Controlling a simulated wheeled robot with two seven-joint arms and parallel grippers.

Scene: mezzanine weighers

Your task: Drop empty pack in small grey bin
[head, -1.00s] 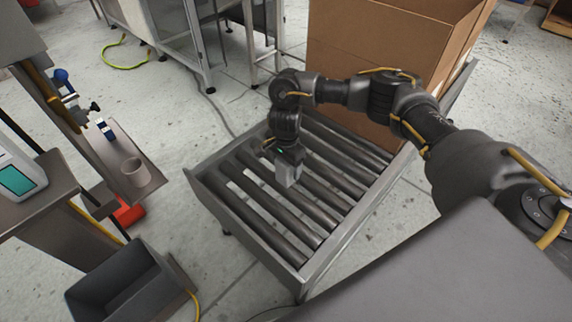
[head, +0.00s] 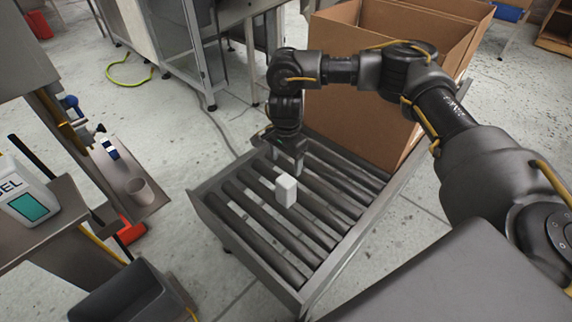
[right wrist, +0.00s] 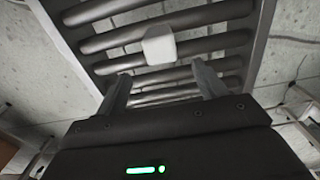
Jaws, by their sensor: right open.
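The pack, a small white box (head: 286,190), stands upright on the roller conveyor (head: 250,262). It also shows in the right wrist view (right wrist: 159,45), beyond the fingertips. My right gripper (head: 285,165) is open and empty, just behind the pack in the head view and apart from it. In the right wrist view its two fingers (right wrist: 160,80) are spread wide, with rollers between them. A grey bin (head: 125,295) is at the lower left, partly cut off by the frame edge. Its inside is only partly seen. My left gripper is not in view.
A tall open cardboard box (head: 370,90) stands at the conveyor's far right. A red object (head: 131,230) lies below. Floor shows between bin and conveyor.

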